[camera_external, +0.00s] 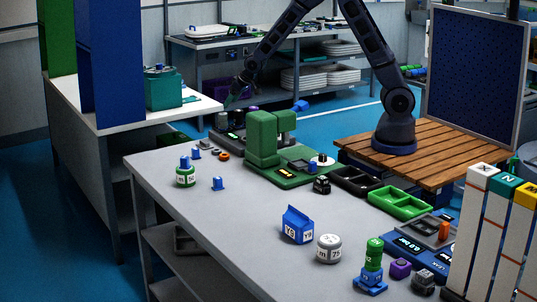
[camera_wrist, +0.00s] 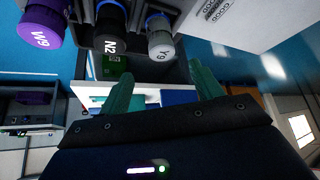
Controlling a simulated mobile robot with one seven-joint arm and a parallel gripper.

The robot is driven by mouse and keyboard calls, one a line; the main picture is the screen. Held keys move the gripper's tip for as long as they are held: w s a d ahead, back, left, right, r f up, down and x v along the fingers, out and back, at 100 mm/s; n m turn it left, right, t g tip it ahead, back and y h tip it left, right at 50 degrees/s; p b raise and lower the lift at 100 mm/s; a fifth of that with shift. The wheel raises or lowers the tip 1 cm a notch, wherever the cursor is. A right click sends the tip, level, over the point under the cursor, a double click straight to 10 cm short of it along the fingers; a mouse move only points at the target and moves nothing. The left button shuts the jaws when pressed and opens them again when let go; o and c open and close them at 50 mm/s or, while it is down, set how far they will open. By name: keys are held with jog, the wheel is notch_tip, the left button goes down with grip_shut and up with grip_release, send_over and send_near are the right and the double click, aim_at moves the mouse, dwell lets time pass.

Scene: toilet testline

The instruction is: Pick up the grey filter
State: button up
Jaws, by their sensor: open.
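The grey filter (camera_wrist: 162,42), marked Y9, hangs into the top middle of the wrist view, with a blue ring behind its grey cap. A black filter (camera_wrist: 110,40) marked N2 and a purple filter (camera_wrist: 40,24) marked W9 are to its left. My gripper (camera_wrist: 159,69) is open and empty, its two green fingers apart; the grey filter appears between and beyond the fingertips, not visibly touched. In the external view my gripper (camera_external: 236,98) is low over the far end of the grey table.
A green machine (camera_external: 263,140) stands close to my gripper on the grey table (camera_external: 180,215). Several small jars and a blue carton (camera_external: 297,225) are nearer the camera. A white-topped bench (camera_external: 135,120) stands to the left. A white panel (camera_wrist: 235,25) is right of the filters.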

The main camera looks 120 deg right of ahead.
aim_at(225, 114)
jog(key=x, duration=0.5)
jog(key=shift+a+f+x, duration=0.1)
jog(key=shift+a+x, duration=0.05)
jog(key=shift+x, duration=1.15)
jog(key=shift+a+f+x, duration=0.1)
jog(key=shift+a+x, duration=0.1)
jog(key=shift+x, duration=1.15)
jog(key=shift+s, duration=0.1)
jog(key=c, duration=1.1)
